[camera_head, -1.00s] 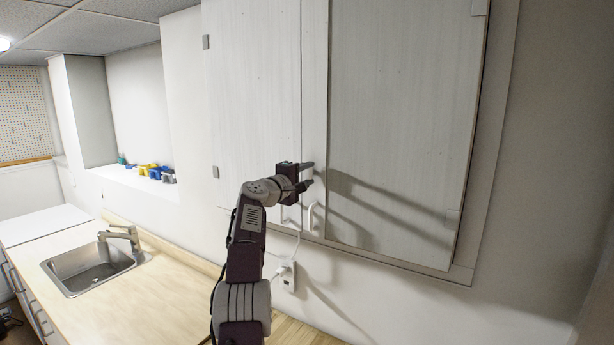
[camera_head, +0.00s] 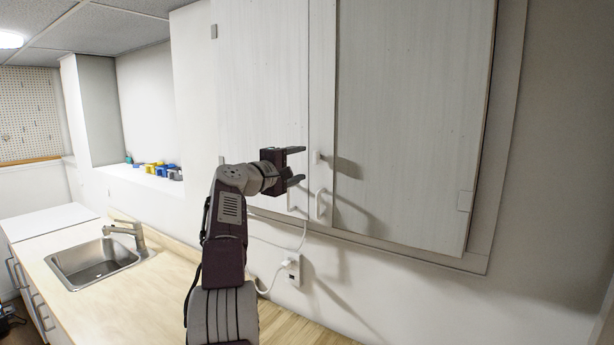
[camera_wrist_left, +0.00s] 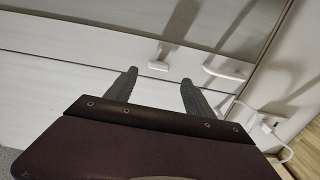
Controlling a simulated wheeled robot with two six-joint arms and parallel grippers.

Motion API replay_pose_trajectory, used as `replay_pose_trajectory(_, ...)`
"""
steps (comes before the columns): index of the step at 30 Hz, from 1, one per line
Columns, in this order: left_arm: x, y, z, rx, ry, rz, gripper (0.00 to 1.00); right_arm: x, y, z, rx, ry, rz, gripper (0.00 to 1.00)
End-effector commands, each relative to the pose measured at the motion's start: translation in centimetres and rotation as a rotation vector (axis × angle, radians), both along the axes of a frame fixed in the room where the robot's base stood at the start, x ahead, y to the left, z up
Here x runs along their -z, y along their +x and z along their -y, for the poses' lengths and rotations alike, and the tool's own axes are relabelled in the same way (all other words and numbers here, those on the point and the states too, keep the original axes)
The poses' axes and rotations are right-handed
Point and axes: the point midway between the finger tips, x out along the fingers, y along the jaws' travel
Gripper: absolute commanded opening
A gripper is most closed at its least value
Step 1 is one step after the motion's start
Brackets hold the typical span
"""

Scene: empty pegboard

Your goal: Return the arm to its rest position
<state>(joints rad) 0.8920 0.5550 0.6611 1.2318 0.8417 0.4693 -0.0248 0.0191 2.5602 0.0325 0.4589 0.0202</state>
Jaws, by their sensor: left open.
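My left gripper (camera_head: 302,165) is open and empty in the head view, its two fingers apart and pointing right, in front of the white wall cabinet (camera_head: 405,110). My left arm comes up from the bottom of the view to it. In the left wrist view the two dark fingers (camera_wrist_left: 158,85) are spread with nothing between them. Past them a small white latch (camera_wrist_left: 160,58) and a white handle (camera_wrist_left: 226,71) show on the cabinet. The handle (camera_head: 319,204) also shows in the head view, just right of and below the fingers. My right gripper is not in view.
A wood counter (camera_head: 130,305) with a steel sink (camera_head: 92,262) and faucet (camera_head: 127,231) runs along the left. A wall outlet (camera_head: 294,270) with a white cord is below the cabinet. Small coloured items (camera_head: 160,169) stand on a ledge. A pegboard (camera_head: 30,115) hangs far left.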

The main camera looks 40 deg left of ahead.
Motion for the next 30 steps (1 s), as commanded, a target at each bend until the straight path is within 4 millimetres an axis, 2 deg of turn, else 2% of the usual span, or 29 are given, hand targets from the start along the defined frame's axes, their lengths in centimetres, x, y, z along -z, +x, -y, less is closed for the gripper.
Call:
replay_pose_trajectory(3,0.0,-0.6,0.1,0.001,-0.001,0.000,0.62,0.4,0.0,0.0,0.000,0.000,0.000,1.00)
replay_pose_trajectory(17,-0.1,-0.6,0.1,0.001,-0.001,0.000,0.62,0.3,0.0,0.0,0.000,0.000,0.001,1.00)
replay_pose_trajectory(20,0.1,0.0,0.9,0.018,-0.001,0.001,0.62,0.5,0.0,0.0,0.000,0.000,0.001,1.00)
replay_pose_trajectory(23,-0.5,1.9,5.7,0.099,0.019,0.017,0.62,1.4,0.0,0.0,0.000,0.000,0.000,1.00)
replay_pose_trajectory(25,-0.4,3.6,11.6,0.197,0.022,0.021,0.62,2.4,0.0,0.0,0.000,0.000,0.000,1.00)
replay_pose_trajectory(26,0.7,4.4,14.2,0.242,0.012,0.000,0.62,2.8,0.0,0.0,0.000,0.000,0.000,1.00)
replay_pose_trajectory(27,2.7,5.3,17.5,0.293,0.001,-0.046,0.62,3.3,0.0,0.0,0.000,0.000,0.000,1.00)
replay_pose_trajectory(29,6.5,6.2,21.7,0.352,-0.005,-0.133,0.62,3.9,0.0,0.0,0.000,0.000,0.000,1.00)
replay_pose_trajectory(30,9.3,6.4,24.3,0.387,0.003,-0.196,0.62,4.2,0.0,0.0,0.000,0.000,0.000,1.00)
